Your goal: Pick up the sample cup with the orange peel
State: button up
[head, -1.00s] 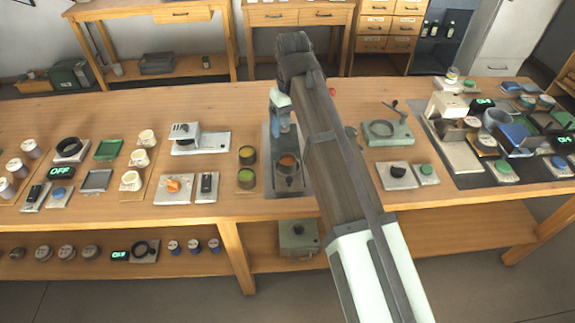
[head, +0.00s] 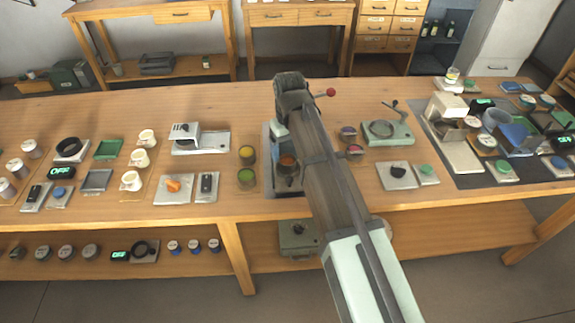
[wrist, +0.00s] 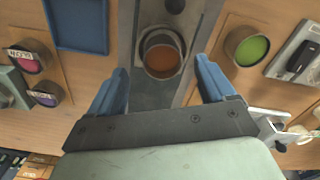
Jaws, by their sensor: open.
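The sample cup with the orange peel (wrist: 162,58) is a dark, round, open cup with orange contents. It stands on a dark grey stand, ahead of my gripper (wrist: 162,68) in the wrist view. Its image lies between my two blue fingertips, which are spread apart and do not touch it. I cannot tell the height gap. In the head view the orange peel cup (head: 287,161) shows just left of my arm, partly hidden by it. My fingers are mostly hidden there behind the wrist.
Cups with yellow (head: 246,153) and green (head: 246,176) contents stand left of the stand. Purple (head: 348,130) and magenta (head: 354,149) cups stand to its right. A red knob (head: 331,92) on a lever rises beside my wrist. A blue tray (wrist: 80,24) shows in the wrist view.

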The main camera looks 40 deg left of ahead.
aim_at(287, 156)
jog(key=f, duration=0.4)
jog(key=shift+a, duration=0.3)
jog(key=c, duration=1.3)
jog(key=shift+r, duration=0.1)
